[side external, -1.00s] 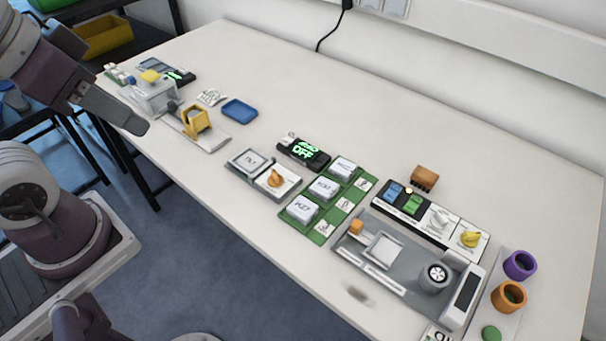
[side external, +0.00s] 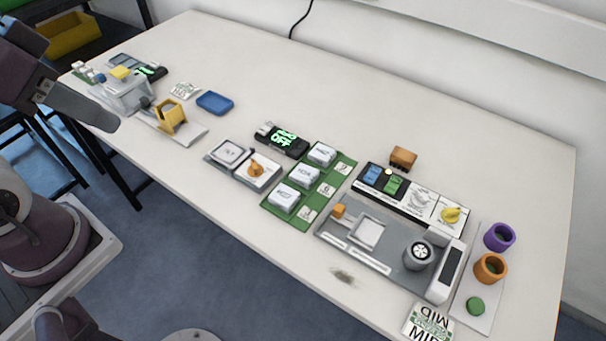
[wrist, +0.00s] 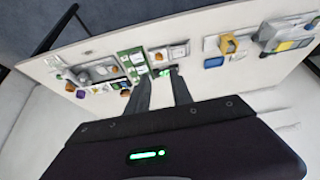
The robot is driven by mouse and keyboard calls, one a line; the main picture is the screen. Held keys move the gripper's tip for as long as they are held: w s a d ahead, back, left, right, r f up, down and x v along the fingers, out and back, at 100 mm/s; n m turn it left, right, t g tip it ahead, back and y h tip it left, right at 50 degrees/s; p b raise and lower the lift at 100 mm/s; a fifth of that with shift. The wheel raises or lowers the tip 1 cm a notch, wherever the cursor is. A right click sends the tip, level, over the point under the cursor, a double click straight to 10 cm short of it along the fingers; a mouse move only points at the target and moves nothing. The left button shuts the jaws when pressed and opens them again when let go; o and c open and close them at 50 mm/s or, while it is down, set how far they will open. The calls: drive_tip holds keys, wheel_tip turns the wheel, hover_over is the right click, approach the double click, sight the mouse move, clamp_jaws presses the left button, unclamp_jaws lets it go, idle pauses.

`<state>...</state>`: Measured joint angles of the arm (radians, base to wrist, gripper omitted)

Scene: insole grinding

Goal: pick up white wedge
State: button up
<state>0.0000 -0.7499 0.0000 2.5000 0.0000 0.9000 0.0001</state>
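Three white blocks with printed labels sit in a row on a green mat (side external: 291,222) at the middle of the table: an upper one (side external: 321,154), a middle one (side external: 304,176) and a lower one (side external: 284,197). They look like the white wedges; their labels are too small to read. Each has a small card beside it. In the wrist view the green mat (wrist: 127,54) is small and far off. My gripper (wrist: 159,76) is open, with its two dark fingers apart and nothing between them. In the side view my gripper end is at the upper left, well away from the blocks.
A grey station (side external: 330,236) with a wheel (side external: 419,254) stands right of the mat. A blue tray (side external: 215,102) and yellow holder (side external: 171,117) are left. Orange (side external: 490,268) and purple (side external: 498,237) cups stand right. The table's back is clear.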

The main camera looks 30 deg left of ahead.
drive_tip(key=o, duration=0.9)
drive_tip(key=n+g, duration=0.6)
drive_tip(key=n, duration=1.2)
hover_over(314, 177)
drive_tip(key=f, duration=2.5)
drive_tip(key=shift+w+f, duration=0.2)
drive_tip(key=shift+w, duration=0.05)
drive_tip(key=f, duration=0.6)
drive_tip(key=shift+s+f, duration=0.2)
drive_tip(key=shift+s, duration=0.05)
